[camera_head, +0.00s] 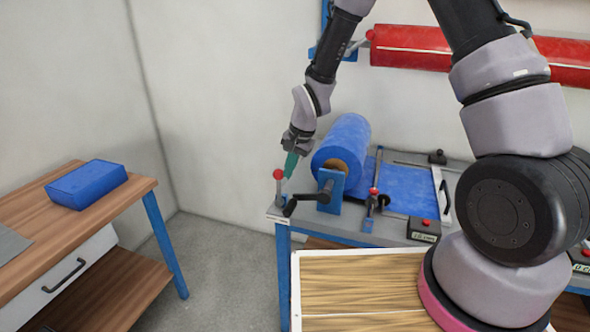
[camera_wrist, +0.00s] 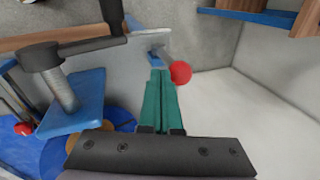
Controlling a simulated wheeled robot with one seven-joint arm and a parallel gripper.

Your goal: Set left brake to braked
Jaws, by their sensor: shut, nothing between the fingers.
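The left brake is a short grey lever with a red ball knob (camera_head: 278,175) at the left end of the workbench, standing roughly upright in the head view. The knob (camera_wrist: 181,72) also shows in the wrist view, just right of my fingertips. My gripper (camera_head: 291,164) points down close to the knob, a little above and to its right in the head view. Its teal fingers (camera_wrist: 160,85) are closed together with nothing between them. I cannot tell whether they touch the knob.
A black crank handle (camera_head: 309,195) and its blue bracket (camera_head: 330,190) stand just right of the brake. A blue film roll (camera_head: 345,140) lies behind them. A second red knob (camera_head: 374,191) is further right. A wooden table with a blue bin (camera_head: 88,184) is at left, with open floor between.

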